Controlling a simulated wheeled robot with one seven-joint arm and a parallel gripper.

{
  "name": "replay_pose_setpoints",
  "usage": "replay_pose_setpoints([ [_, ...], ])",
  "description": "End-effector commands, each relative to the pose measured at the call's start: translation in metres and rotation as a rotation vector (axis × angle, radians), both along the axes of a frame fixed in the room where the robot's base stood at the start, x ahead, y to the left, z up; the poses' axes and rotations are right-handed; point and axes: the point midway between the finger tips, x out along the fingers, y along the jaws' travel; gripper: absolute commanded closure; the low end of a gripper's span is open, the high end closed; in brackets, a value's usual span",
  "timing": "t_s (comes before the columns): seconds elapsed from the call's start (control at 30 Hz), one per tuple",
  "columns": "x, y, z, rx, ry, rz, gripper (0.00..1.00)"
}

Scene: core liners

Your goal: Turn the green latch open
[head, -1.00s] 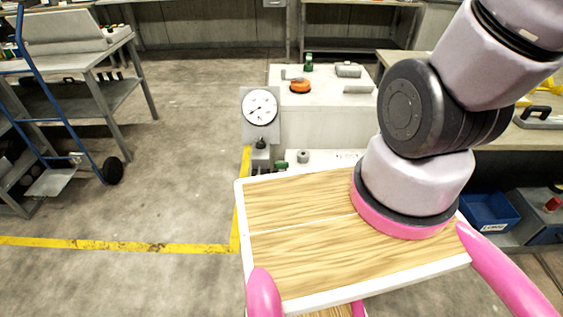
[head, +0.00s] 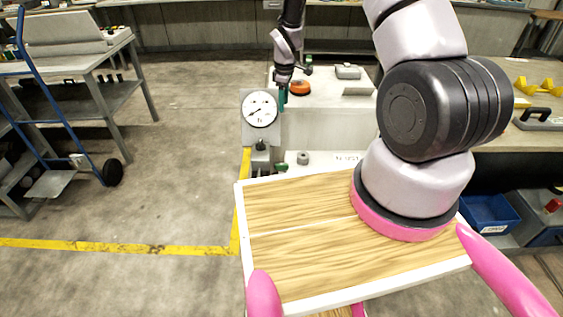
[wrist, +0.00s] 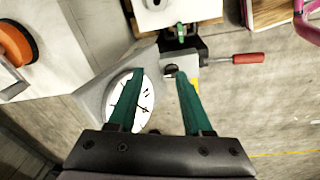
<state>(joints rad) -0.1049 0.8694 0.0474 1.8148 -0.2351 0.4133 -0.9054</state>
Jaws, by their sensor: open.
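My gripper (head: 283,100) hangs fingers-down beside the white round gauge, at the left front of the grey machine block. In the wrist view its two teal fingers (wrist: 158,74) are apart with nothing between them. A small green part (wrist: 181,33) sits at the edge of a white block, beyond the fingertips and apart from them. It looks like the low green piece (head: 282,167) right of the gauge's base. Another small green piece (head: 308,60) stands at the back of the machine top. I cannot tell for certain which is the latch, or its angle.
The gauge (head: 259,109) stands close by the fingers. An orange knob (head: 299,88) is on the machine top. A red-handled lever (wrist: 248,58) sticks out near the green part.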

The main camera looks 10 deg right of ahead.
Motion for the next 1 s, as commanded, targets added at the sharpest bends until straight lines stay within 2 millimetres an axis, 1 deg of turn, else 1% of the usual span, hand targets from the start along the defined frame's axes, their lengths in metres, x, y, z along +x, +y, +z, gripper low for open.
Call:
replay_pose_setpoints([
  [0.03,-0.004,0.003,-0.036,-0.007,0.027,0.054,0.5],
  [0.1,-0.009,0.007,-0.074,-0.014,0.049,0.125,0.5],
  [0.2,-0.018,0.011,-0.119,-0.018,0.075,0.21,0.5],
  [0.3,-0.026,0.013,-0.149,-0.019,0.093,0.268,0.5],
  [0.4,-0.03,0.015,-0.165,-0.02,0.101,0.3,0.5],
  [0.57,-0.032,0.015,-0.18,-0.02,0.105,0.31,0.5],
  [0.63,-0.032,0.015,-0.19,-0.02,0.105,0.309,0.5],
  [0.9,-0.033,0.015,-0.242,-0.021,0.105,0.307,0.5],
  [1.0,-0.032,0.015,-0.257,-0.02,0.104,0.307,0.5],
])
